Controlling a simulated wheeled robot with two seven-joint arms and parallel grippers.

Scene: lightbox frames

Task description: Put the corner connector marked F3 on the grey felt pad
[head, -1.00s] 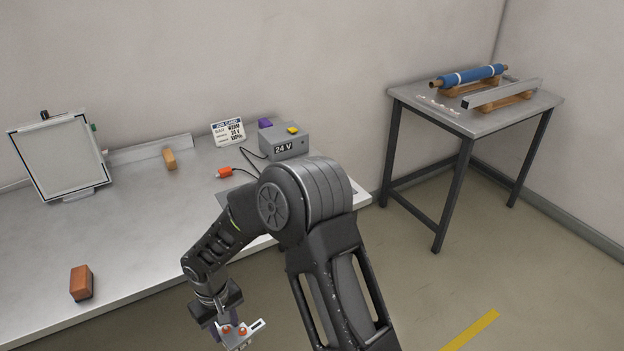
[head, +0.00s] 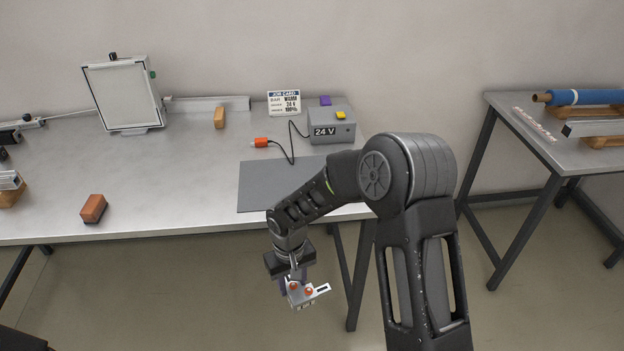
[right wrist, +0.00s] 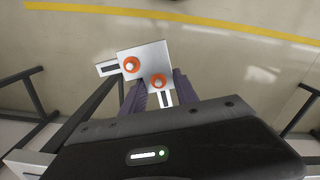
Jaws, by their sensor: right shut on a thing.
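My right gripper (head: 293,283) is shut on a silver corner connector (head: 303,297) with two orange knobs and slotted arms. The right wrist view shows the connector (right wrist: 146,60) between the purple fingers (right wrist: 159,90). I cannot read any F3 mark on it. The gripper hangs over the floor, in front of the bench's front edge in the head view. The grey felt pad (head: 264,185) lies flat on the right part of the bench. My right forearm covers part of it, and the part I see is bare. My left gripper is out of view.
The bench (head: 180,185) also holds an orange-brown block (head: 93,208), a framed panel (head: 124,95), a job card (head: 284,103) and a grey 24 V box (head: 332,128). An orange plug (head: 261,142) on a cable lies behind the pad. A second table (head: 555,147) stands right.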

